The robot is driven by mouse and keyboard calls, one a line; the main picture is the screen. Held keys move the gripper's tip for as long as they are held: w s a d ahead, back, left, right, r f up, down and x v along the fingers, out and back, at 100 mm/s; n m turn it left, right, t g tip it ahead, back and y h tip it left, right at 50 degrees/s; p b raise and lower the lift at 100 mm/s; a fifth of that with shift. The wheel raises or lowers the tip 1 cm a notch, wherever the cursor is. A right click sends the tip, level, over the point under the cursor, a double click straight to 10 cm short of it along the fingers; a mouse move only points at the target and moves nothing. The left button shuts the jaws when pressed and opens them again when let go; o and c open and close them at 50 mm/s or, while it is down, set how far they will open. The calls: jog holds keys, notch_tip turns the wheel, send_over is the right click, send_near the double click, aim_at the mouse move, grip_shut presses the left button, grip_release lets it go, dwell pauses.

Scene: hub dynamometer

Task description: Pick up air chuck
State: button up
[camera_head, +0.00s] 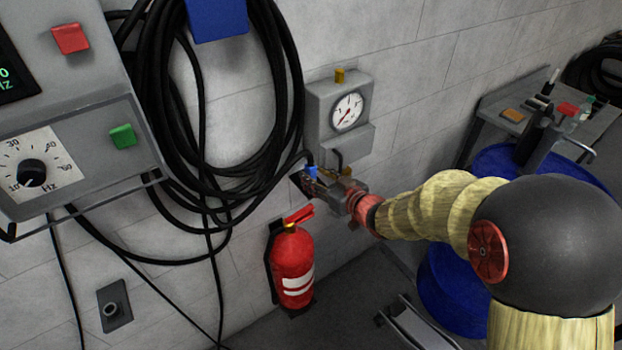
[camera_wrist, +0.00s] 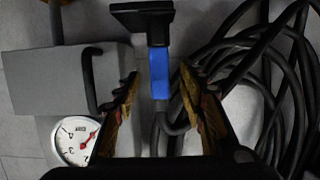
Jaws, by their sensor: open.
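The air chuck (camera_wrist: 159,72) has a blue body with a black, flat-topped end. In the wrist view it lies between the two fingers of my gripper (camera_wrist: 160,85), with a gap visible on both sides. My gripper is open. In the head view, my gripper (camera_head: 316,183) is close to the wall below the gauge box, and only a small blue part of the air chuck (camera_head: 310,171) shows by the fingers. A black hose runs from the blue body in the wrist view. My gripper hides part of the chuck in the head view.
A grey gauge box (camera_head: 318,105) is on the wall just above my gripper. A coiled black hose (camera_head: 160,130) hangs from a blue hanger (camera_head: 216,18) to the left. A red fire extinguisher (camera_head: 292,262) is below. A blue drum (camera_head: 445,285) stands behind my arm.

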aim_at(314, 175)
jog(key=shift+x, duration=1.6)
jog(key=shift+c, duration=1.3)
jog(key=c, duration=0.7)
grip_shut()
